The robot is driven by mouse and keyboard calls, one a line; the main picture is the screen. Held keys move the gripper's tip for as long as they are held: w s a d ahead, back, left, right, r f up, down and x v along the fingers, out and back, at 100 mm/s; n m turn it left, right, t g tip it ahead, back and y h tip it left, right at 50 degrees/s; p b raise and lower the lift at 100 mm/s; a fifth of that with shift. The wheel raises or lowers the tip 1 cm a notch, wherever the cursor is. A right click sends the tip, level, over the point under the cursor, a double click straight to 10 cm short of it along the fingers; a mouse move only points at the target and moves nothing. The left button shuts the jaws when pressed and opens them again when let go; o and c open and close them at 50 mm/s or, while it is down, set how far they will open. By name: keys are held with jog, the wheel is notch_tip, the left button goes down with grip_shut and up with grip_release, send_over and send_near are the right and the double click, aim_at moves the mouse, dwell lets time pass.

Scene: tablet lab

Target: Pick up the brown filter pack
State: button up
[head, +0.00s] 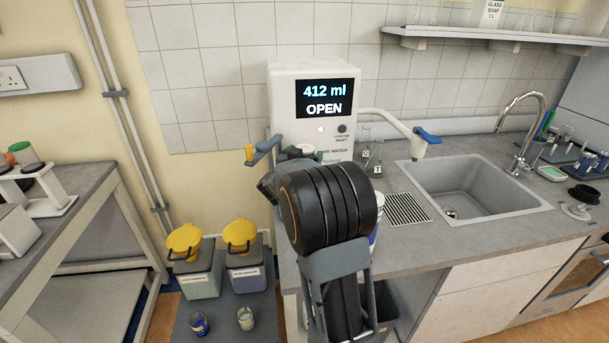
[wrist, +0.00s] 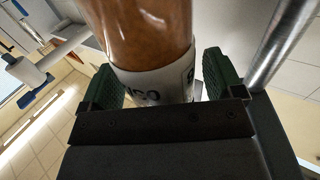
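The brown filter pack (wrist: 145,35) fills the upper middle of the wrist view, a brown cylinder with a white lettered band (wrist: 160,85) at its near end. It lies between the green-padded fingers of my gripper (wrist: 163,85). The left pad (wrist: 105,88) is right beside it; a thin light strip shows between the band and the right pad (wrist: 218,75). I cannot tell whether the fingers press on it. In the head view my arm hides the pack and the fingers.
The water unit (head: 290,80) reads "412 ml OPEN"; its blue lever (head: 264,149) is left of my arm, its spout (head: 388,120) reaches right. A sink (head: 470,180) and drain grille (head: 407,208) lie to the right. Two yellow-lidded bins (head: 247,275) stand low at left.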

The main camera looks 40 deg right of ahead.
jog(key=c, duration=1.5)
jog(key=shift+r, duration=0.1)
jog(key=shift+c, duration=0.2)
jog(key=shift+r, duration=0.1)
